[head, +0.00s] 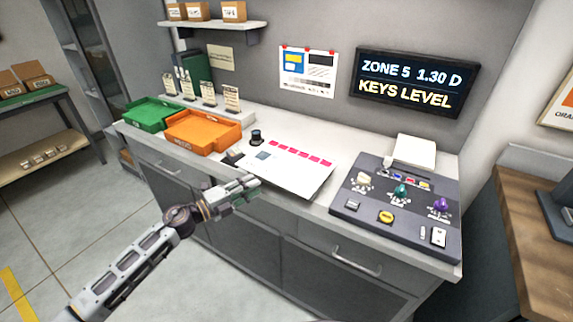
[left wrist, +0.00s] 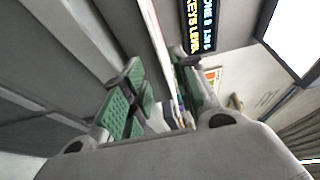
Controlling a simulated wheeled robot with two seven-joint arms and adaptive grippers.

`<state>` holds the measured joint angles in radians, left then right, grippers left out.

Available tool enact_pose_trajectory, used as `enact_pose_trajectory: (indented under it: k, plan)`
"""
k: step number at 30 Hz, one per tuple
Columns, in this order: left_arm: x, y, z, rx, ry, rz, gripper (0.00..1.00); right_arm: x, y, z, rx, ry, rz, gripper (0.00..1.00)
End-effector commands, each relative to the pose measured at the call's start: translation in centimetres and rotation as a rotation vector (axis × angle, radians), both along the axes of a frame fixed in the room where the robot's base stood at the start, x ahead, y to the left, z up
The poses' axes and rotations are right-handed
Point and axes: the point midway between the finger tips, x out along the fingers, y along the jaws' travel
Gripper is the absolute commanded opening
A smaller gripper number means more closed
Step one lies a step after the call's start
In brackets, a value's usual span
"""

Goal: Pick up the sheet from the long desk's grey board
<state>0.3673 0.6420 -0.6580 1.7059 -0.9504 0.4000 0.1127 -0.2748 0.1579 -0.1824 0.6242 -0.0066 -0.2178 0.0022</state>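The long desk (head: 307,141) runs along the wall. On its right end lies a dark grey board (head: 369,215) carrying yellow, green and purple pieces on small stands and several small flat items. A white card (head: 438,237) with dark marks lies at the board's front right. A larger white sheet (head: 300,178) with a row of pink squares lies on the desk left of the board. I cannot tell which of these is the task's sheet. My left gripper (head: 250,184) is in front of the desk's front edge, left of the board. Its green-padded fingers (left wrist: 163,90) stand apart, nothing visible between them. My right gripper is out of view.
An orange tray (head: 203,131) and a green tray (head: 152,113) stand at the desk's left. A small dark knob-like item (head: 256,137) stands behind the sheet. A white block (head: 416,151) sits behind the board. A wall screen (head: 416,83) hangs above. The floor before the desk is clear.

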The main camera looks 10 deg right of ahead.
Motion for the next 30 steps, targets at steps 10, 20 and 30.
enact_pose_trajectory:
  k: [10,20,30]
  plan:
    - [0.1,-0.1,0.0,0.000,0.000,0.000,0.29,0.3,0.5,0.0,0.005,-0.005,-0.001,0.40]
    - [1.5,-2.1,0.2,-0.002,0.000,-0.001,0.29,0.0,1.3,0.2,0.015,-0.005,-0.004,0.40]
    - [2.8,-4.2,0.1,-0.001,-0.001,-0.001,0.29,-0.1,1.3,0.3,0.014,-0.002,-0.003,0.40]
